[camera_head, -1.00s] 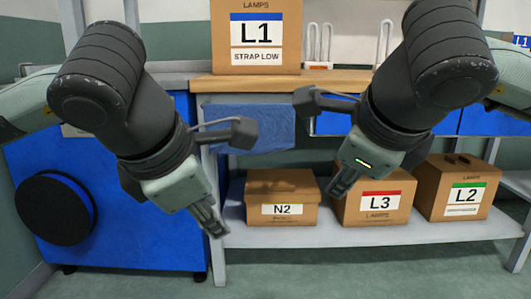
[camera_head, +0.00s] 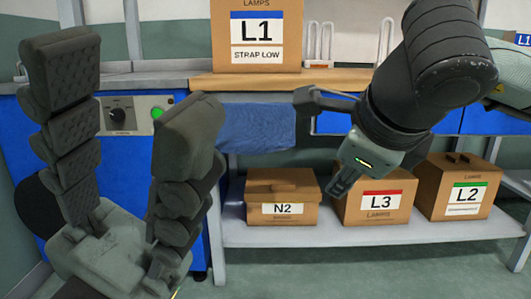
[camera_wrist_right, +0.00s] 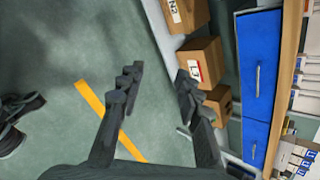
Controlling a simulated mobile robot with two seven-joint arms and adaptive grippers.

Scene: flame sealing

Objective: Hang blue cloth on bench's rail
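The blue cloth (camera_head: 258,127) hangs flat below the bench's wooden top (camera_head: 285,83), at its left end in the head view. Its top edge lies along the pale strip under the top; I cannot tell the rail apart there. My left gripper (camera_head: 127,80) is large in the foreground at left, fingers up and wide apart, empty and clear of the cloth. My right gripper (camera_head: 320,143) is right of the cloth and nearer the camera, with fingers spread. It is empty in the right wrist view (camera_wrist_right: 158,76).
Box L1 (camera_head: 256,58) stands on the bench. Boxes N2 (camera_head: 281,195), L3 (camera_head: 375,193) and L2 (camera_head: 459,189) stand on the lower shelf (camera_head: 330,233). A blue cabinet with a knob panel (camera_head: 132,115) is behind my left gripper. Blue drawers (camera_wrist_right: 257,75) are under the bench.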

